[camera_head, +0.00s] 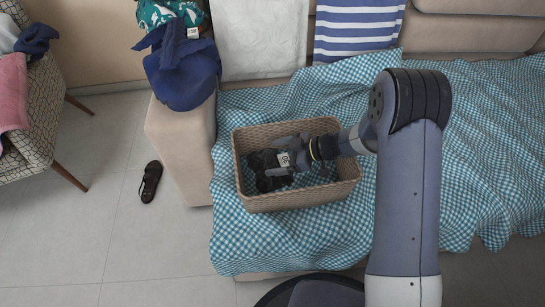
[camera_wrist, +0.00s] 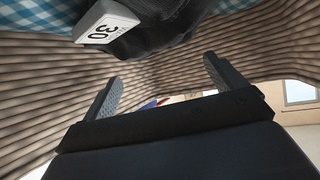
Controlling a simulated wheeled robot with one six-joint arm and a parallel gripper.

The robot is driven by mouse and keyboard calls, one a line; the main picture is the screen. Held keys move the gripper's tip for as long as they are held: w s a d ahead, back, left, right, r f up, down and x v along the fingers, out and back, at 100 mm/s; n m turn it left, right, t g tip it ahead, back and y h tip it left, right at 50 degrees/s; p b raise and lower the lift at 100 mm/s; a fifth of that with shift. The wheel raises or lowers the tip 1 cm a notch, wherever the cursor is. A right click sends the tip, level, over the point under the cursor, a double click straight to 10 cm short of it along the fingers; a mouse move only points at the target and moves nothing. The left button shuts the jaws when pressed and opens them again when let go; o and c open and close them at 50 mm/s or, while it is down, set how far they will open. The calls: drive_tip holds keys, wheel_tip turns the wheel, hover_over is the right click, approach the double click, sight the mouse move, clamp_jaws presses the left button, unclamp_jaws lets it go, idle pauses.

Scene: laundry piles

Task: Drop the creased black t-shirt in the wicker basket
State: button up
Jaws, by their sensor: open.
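The black t-shirt (camera_head: 258,161) lies crumpled inside the wicker basket (camera_head: 300,199), toward its left end. A white tag is on it. In the wrist view, the t-shirt (camera_wrist: 160,32) fills the top middle, and its tag reads 30. My gripper (camera_head: 275,157) is down inside the basket beside the shirt and partly hides it. In the wrist view, the fingers of my gripper (camera_wrist: 163,70) are spread apart with nothing between them. The ribbed basket wall (camera_wrist: 40,100) shows on both sides there.
The basket stands on a sofa with a blue checked cover (camera_head: 480,150). Blue and green clothes (camera_head: 185,75) lie on the left armrest. A patterned chair (camera_head: 40,110) holds pink and blue cloths. A black sandal (camera_head: 151,181) lies on the otherwise clear floor nearby.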

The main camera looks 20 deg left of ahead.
drive_tip(key=p+v, duration=0.1)
drive_tip(key=v, duration=0.4)
drive_tip(key=shift+d+r, duration=0.15)
drive_tip(key=shift+d, duration=0.1)
drive_tip(key=b+x, duration=0.1)
drive_tip(key=x, duration=0.3)
drive_tip(key=b+x, duration=0.1)
drive_tip(key=x, duration=0.3)
drive_tip(key=shift+w+d+f, duration=0.1)
drive_tip(key=shift+d+f, duration=0.1)
drive_tip(key=shift+f, duration=0.5)
drive_tip(key=shift+r, duration=0.8)
